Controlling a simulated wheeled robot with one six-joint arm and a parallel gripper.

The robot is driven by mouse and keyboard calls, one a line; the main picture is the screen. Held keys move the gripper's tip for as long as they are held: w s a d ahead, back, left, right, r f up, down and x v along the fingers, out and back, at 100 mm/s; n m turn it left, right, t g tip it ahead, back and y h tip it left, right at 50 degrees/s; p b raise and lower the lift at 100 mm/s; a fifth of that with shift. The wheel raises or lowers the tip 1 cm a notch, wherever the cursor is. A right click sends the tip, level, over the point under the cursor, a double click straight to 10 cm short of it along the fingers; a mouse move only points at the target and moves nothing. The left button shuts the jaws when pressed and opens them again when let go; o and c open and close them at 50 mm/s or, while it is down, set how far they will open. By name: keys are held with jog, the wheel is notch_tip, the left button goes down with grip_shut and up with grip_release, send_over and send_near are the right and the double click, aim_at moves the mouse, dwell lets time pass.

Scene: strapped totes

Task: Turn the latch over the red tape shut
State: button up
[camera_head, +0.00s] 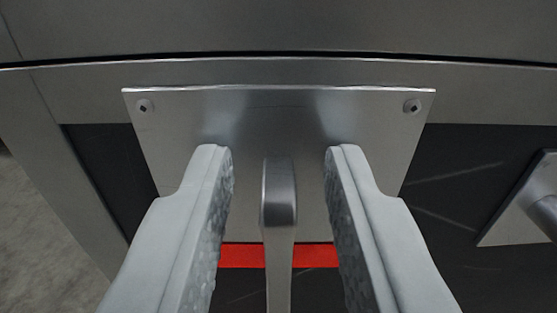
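The latch (278,205) is a metal handle that stands out from a square steel plate (280,115) with a screw at each upper corner. The red tape (243,256) runs as a strip below the plate, behind the latch and my fingers. My gripper (279,165) is open, with one pale grey finger on each side of the latch. A gap shows between the latch and each finger, so neither appears to touch it. The lower end of the latch runs out of the picture, and how far it is turned is hard to tell.
A second metal plate with a round-ended fitting (540,200) is at the right edge. A dark panel (465,190) lies behind, framed by steel above and at left. Grey floor (40,240) shows at lower left.

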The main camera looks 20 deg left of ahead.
grip_shut()
jog(key=shift+m, duration=0.3)
jog(key=m, duration=0.4)
jog(key=d+m, duration=0.1)
jog(key=m, duration=0.1)
jog(key=shift+f, duration=0.2)
jog(key=m, duration=0.5)
jog(key=shift+w+d+f+m, duration=0.1)
jog(key=shift+d+f+m, duration=0.05)
jog(key=shift+f+m, duration=0.2)
jog(key=m, duration=0.5)
jog(key=shift+f+m, duration=0.25)
jog(key=shift+f, duration=0.05)
